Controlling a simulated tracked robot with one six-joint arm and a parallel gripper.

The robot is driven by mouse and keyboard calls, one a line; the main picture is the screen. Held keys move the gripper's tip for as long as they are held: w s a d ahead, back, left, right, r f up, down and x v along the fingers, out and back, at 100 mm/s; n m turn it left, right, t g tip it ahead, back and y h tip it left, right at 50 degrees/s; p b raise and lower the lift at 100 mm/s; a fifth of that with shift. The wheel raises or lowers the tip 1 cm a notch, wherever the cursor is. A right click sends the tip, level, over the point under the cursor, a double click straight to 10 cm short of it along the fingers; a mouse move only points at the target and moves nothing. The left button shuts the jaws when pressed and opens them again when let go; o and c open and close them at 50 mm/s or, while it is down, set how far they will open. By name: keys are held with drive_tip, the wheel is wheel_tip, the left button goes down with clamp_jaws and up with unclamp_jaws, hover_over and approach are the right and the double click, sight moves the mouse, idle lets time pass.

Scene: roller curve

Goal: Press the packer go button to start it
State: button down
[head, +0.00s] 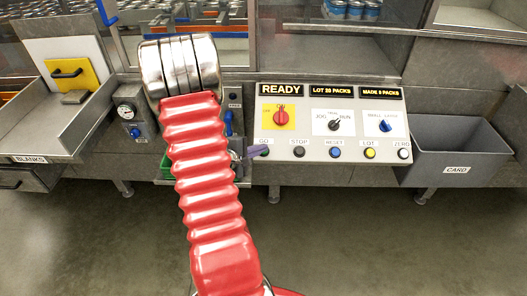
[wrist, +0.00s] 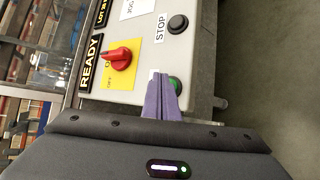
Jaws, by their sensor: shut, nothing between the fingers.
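The control panel (head: 301,133) is a pale sloped board with a row of buttons along its lower edge. The green GO button (head: 264,150) is at the left end of that row, partly covered by my purple fingers. It also shows in the wrist view (wrist: 177,85), just right of the fingertips. My gripper (head: 262,150) is shut and empty, its tips at the button; in the wrist view the tips (wrist: 163,76) overlap the button's edge. I cannot tell whether they touch it. The display (head: 281,90) reads READY.
The black STOP button (head: 299,151) is just right of GO, with blue, yellow and white buttons beyond. A red switch (head: 281,117) on a yellow plate sits above GO. A grey CARD bin (head: 457,152) is at the right. The floor in front is clear.

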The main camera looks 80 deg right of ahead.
drive_tip(key=shift+w+d+f, duration=0.1)
drive_tip(key=shift+d+f, duration=0.35)
drive_tip(key=shift+f, duration=0.25)
idle(1.2)
drive_tip(key=shift+r, duration=0.1)
drive_tip(key=shift+a+r, duration=0.45)
drive_tip(key=shift+r, duration=0.25)
drive_tip(key=shift+r, duration=0.1)
drive_tip(key=shift+s+a+r, duration=0.1)
drive_tip(key=shift+a+r, duration=0.3)
drive_tip(key=shift+r, duration=0.3)
drive_tip(key=shift+s+a+r, duration=0.15)
drive_tip(key=shift+a+r, duration=0.25)
drive_tip(key=shift+r, duration=0.25)
drive_tip(key=shift+s+a+r, duration=0.1)
drive_tip(key=shift+a+r, duration=0.3)
drive_tip(key=shift+r, duration=0.3)
